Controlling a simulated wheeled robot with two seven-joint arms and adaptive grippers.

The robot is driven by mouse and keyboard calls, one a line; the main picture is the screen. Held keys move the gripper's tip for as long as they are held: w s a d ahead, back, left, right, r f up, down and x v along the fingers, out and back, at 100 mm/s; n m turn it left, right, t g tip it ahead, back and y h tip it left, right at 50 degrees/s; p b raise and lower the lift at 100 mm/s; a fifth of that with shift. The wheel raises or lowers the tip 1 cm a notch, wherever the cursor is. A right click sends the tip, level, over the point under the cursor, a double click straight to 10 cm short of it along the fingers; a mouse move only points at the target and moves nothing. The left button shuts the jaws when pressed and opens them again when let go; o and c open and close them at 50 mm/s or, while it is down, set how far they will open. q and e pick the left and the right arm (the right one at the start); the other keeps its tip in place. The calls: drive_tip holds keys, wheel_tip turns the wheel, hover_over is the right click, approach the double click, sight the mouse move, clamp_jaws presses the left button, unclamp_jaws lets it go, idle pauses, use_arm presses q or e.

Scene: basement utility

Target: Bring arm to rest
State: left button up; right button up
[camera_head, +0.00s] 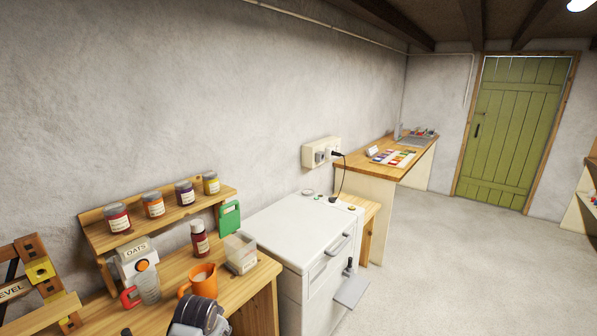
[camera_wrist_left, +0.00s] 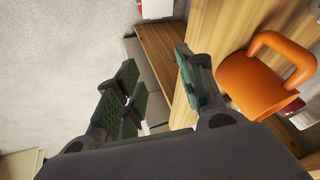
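My left gripper (camera_wrist_left: 157,68) is in the left wrist view. Its green-padded fingers stand apart with nothing held between them. An orange mug (camera_wrist_left: 257,85) is just right of the right finger, apart from it as far as I can tell. In the head view the orange mug (camera_head: 203,280) stands on the wooden counter (camera_head: 262,272). A dark grey part of my arm shows at the bottom edge, close in front of the mug; the fingers cannot be made out there. My right gripper is in neither view.
A wooden shelf (camera_head: 160,218) with several jars stands behind. A white appliance (camera_head: 290,232) is to the right. Floor beyond is open.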

use_arm(q)
drive_tip(key=s+d+n+g+h, duration=0.1)
drive_tip(key=s+d+n+g, duration=0.15)
drive_tip(key=s, duration=2.15)
wheel_tip(320, 180, down, 34)
drive_tip(key=s+a, duration=0.1)
drive_tip(key=s, duration=0.2)
drive_tip(key=s+a+f+g, duration=0.1)
drive_tip(key=s+a+f, duration=0.1)
drive_tip(key=s+f, duration=0.8)
drive_tip(key=s+a+f, duration=0.2)
drive_tip(key=s+f, duration=0.7)
drive_tip(key=s, duration=0.2)
drive_tip(key=shift+s+f+g, duration=0.25)
drive_tip(key=shift+f+g, duration=0.1)
